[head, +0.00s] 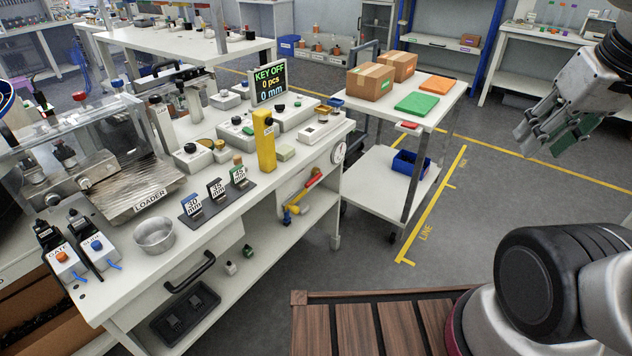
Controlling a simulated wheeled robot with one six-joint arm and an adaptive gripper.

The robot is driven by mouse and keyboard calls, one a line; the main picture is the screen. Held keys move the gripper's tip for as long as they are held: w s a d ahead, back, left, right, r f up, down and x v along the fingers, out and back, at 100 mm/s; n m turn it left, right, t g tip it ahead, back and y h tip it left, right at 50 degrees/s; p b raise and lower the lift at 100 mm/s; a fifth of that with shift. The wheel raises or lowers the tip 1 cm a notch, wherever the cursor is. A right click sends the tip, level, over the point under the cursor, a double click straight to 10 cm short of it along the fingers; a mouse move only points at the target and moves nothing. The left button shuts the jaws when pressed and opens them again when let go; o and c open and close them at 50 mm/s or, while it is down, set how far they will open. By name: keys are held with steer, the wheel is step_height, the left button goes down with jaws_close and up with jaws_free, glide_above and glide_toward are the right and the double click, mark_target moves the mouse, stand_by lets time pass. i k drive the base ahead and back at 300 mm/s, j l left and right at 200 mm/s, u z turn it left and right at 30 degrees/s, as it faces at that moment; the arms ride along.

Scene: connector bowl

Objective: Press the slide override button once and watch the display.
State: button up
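The slide override unit is a small white and black box with a blue button (97,246), at the front left of the white bench in the head view. Its label is small but appears to read SLIDE. A like unit with an orange button (62,256), seemingly labelled GATE, stands just left of it. The display (269,83) at the back of the bench reads "KEY OFF", "0 pcs", "0 mm". My gripper (531,142) hangs at the upper right over the floor, far from the buttons.
A metal bowl (154,235) stands right of the units, below the loader (137,189). Length cards (216,190) and a yellow post (264,140) stand farther right on the bench (133,279).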

mark_target(95, 244)
steer(key=u, duration=1.8)
